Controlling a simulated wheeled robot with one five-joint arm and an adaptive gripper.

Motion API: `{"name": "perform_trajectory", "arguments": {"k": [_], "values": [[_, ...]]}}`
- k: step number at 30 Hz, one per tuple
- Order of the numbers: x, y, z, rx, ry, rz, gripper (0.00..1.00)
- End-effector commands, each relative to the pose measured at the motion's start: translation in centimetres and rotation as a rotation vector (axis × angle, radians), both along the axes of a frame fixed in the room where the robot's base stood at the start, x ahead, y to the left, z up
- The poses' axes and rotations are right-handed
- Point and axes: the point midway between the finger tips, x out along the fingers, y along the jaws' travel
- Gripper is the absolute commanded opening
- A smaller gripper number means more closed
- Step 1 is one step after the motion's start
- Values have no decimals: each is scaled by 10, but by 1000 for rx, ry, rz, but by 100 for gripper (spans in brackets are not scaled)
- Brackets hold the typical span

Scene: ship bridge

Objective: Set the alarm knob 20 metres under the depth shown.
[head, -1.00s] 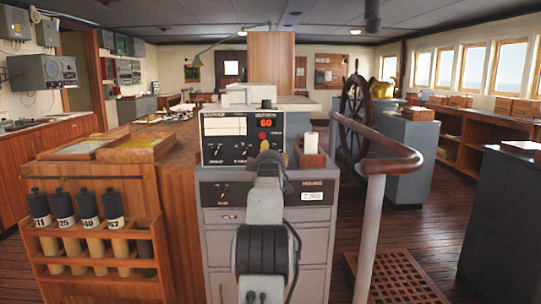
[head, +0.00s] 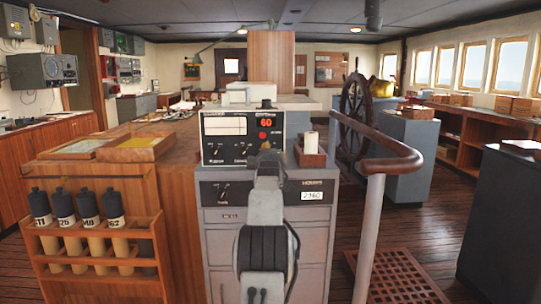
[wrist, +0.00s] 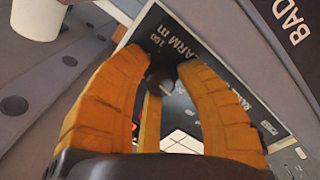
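The echo sounder (head: 230,153) stands on the grey cabinet straight ahead, its red depth display (head: 265,123) reading 60. In the head view my arm covers the lower right of its panel, so the alarm knob and my gripper are largely hidden there. In the wrist view the dark alarm knob (wrist: 160,80) sits between the orange fingertips of my gripper (wrist: 163,68), beside the lettering "ARM m" and "100". The fingers are on either side of the knob, very close to it. I cannot tell whether they press on it. The knob's pointer cannot be made out.
A wooden rack (head: 95,255) with several dark-capped tubes is at the left. A curved handrail (head: 385,160) rises close on the right, above a floor grating (head: 397,277). A white roll in a wooden holder (head: 310,157) stands right of the echo sounder.

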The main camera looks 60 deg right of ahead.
Motion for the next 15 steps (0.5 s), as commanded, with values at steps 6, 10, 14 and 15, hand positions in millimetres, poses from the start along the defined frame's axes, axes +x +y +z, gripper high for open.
{"name": "perform_trajectory", "arguments": {"k": [6,10,14,15], "values": [[0,0,0,0,0,0,11],[0,0,0,1,0,-1,0],[0,0,0,1,0,-1,0],[0,0,0,1,-1,-1,0]]}}
